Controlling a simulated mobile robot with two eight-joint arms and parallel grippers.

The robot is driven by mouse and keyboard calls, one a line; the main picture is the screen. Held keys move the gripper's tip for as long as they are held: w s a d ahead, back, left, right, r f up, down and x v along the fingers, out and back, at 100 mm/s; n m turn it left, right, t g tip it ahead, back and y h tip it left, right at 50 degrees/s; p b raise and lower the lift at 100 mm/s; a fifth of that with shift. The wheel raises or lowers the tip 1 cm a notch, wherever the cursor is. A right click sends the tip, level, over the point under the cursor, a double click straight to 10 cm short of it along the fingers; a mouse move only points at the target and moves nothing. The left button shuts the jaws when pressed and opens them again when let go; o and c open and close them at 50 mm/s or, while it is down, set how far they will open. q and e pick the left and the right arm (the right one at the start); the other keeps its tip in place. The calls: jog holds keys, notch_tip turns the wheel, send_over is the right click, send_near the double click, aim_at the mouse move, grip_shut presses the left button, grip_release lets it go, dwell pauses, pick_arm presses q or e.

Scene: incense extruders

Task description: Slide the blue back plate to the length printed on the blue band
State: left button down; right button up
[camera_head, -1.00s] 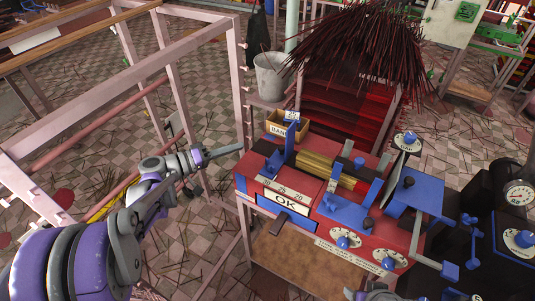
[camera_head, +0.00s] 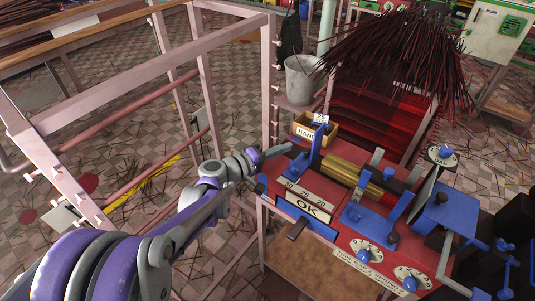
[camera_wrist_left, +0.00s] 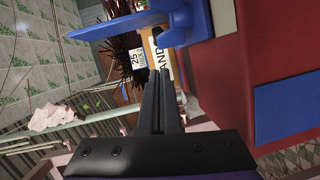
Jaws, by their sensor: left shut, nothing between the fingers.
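The blue back plate (camera_head: 317,145) stands upright at the left end of the red machine (camera_head: 345,226), behind a brass-coloured cylinder (camera_head: 345,170). It fills the upper middle of the left wrist view (camera_wrist_left: 185,22). A white scale strip (camera_head: 305,194) marked 30, 25, 20 runs along the machine's front. A small card (camera_head: 321,118) above the band box reads 25, also in the wrist view (camera_wrist_left: 137,60). My left gripper (camera_head: 289,148) is shut and empty, its tips just left of the plate, seemingly apart from it. My right gripper is out of view.
A cardboard box marked BAND (camera_head: 305,133) stands behind the plate. A pink metal frame (camera_head: 270,80) and a grey bucket (camera_head: 301,80) stand behind.

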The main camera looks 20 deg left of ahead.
aim_at(303, 165)
pick_arm(q)
jog(key=shift+d+f, duration=0.15)
jog(key=shift+d, duration=0.6)
jog(key=shift+d+f, duration=0.1)
jog(key=shift+d, duration=0.65)
jog(key=d, duration=0.2)
jog(key=s+d, duration=0.1)
jog(key=shift+s+d, duration=0.15)
jog(key=shift+d, duration=0.2)
jog(key=shift+a, duration=0.15)
